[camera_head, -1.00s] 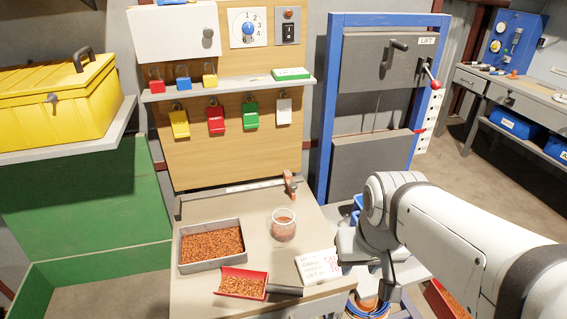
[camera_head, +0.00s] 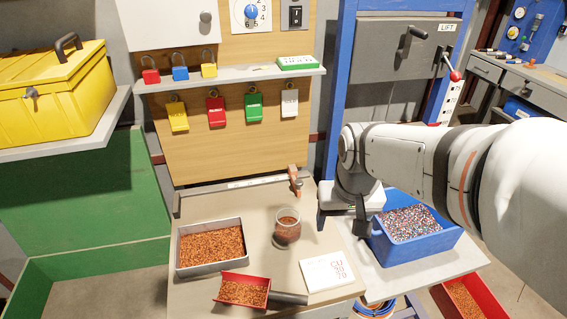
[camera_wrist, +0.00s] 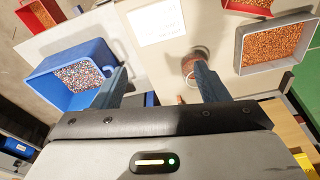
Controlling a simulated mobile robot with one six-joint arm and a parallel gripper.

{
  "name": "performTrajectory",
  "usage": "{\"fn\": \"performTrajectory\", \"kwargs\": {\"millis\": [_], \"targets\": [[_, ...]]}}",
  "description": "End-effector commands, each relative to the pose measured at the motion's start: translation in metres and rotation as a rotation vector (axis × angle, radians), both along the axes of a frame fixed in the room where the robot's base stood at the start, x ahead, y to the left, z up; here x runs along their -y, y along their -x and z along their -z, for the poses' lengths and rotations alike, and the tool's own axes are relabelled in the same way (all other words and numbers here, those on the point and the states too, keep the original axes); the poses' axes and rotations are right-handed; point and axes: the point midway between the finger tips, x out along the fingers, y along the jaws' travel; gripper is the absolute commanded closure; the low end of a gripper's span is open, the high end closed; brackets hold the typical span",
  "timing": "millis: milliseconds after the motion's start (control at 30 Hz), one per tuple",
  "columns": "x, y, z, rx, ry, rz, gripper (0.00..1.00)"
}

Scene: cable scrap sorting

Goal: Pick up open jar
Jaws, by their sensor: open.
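The open jar (camera_head: 287,228) is a clear glass with reddish-brown grains in its lower part. It stands upright on the beige table near its right side. In the wrist view the jar (camera_wrist: 190,66) shows beside the right finger, partly hidden by it. My gripper (camera_wrist: 160,85) is open with its two fingers wide apart and nothing between them. In the head view my gripper (camera_head: 345,215) points down to the right of the jar, above the table's right edge, apart from the jar.
A grey tray of copper grains (camera_head: 178,262), a red scoop (camera_head: 242,306) and a white card (camera_head: 327,272) lie around the jar. A blue bin of mixed granules (camera_head: 425,247) stands right of the table. A small orange-brown clamp (camera_head: 294,180) is behind the jar.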

Motion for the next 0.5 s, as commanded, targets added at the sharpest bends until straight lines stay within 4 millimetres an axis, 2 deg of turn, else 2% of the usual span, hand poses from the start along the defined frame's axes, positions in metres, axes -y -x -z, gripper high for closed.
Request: {"fn": "performTrajectory", "kwargs": {"millis": [33, 100, 300, 367, 500], "targets": [[-0.007, -0.021, 0.008, -0.023, -0.001, 0.002, 0.28], [-0.016, -0.047, 0.018, -0.046, -0.004, 0.009, 0.23], [-0.048, -0.115, 0.06, -0.107, -0.004, 0.028, 0.06], [-0.057, -0.131, 0.075, -0.123, -0.003, 0.033, 0.01], [-0.075, -0.159, 0.105, -0.152, 0.001, 0.045, 0.01]]}}
